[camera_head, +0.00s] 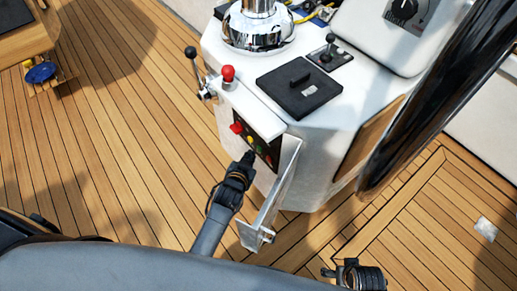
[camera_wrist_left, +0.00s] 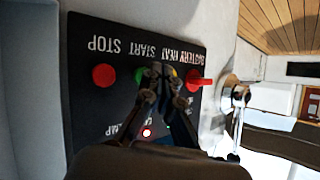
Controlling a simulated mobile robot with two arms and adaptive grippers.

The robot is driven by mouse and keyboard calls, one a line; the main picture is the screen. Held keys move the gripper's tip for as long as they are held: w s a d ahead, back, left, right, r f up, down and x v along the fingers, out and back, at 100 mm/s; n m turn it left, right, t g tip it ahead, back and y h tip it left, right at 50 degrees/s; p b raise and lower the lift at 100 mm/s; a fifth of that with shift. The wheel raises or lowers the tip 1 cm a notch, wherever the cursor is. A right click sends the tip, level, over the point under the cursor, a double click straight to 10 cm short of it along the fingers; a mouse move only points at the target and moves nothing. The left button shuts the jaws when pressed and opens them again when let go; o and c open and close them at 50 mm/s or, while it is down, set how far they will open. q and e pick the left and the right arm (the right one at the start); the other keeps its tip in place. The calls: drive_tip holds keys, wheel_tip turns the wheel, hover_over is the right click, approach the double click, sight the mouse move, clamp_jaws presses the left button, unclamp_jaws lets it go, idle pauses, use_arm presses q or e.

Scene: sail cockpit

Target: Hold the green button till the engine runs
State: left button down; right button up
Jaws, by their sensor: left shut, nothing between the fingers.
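The black engine panel (camera_head: 272,143) is on the side of the white console. In the left wrist view the panel (camera_wrist_left: 88,105) shows upside down, with START above the green button (camera_wrist_left: 139,75). The green button is partly hidden behind my left gripper (camera_wrist_left: 156,72). My left gripper (camera_head: 249,156) is shut and empty, its tips at the panel beside the green button; I cannot tell whether they touch it. My right gripper (camera_head: 352,274) shows only partly at the bottom edge of the head view.
A red stop button (camera_wrist_left: 103,75) and a red battery switch (camera_wrist_left: 198,82) flank the green button. A clear cover (camera_head: 277,195) stands open beside my left gripper. A red-knobbed lever (camera_head: 228,74) is above the panel. A black wheel rim (camera_head: 430,100) is at right.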

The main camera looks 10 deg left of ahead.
use_arm(q)
drive_tip(key=shift+w, duration=0.1)
drive_tip(key=shift+w+d, duration=0.2)
drive_tip(key=shift+d, duration=0.05)
use_arm(e)
drive_tip(key=shift+s+d+f, duration=0.1)
drive_tip(key=shift+s+f, duration=0.15)
drive_tip(key=shift+f, duration=0.1)
use_arm(q)
drive_tip(key=shift+w+d, duration=0.1)
drive_tip(key=shift+w, duration=0.05)
use_arm(e)
drive_tip(key=shift+w+r, duration=0.15)
use_arm(q)
drive_tip(key=shift+w+d, duration=0.1)
drive_tip(key=shift+w, duration=0.05)
use_arm(e)
drive_tip(key=shift+w+r, duration=0.15)
drive_tip(key=shift+w, duration=0.05)
use_arm(q)
drive_tip(key=shift+w+d, duration=0.1)
drive_tip(key=shift+w, duration=0.05)
use_arm(e)
drive_tip(key=shift+s, duration=0.15)
idle(0.3)
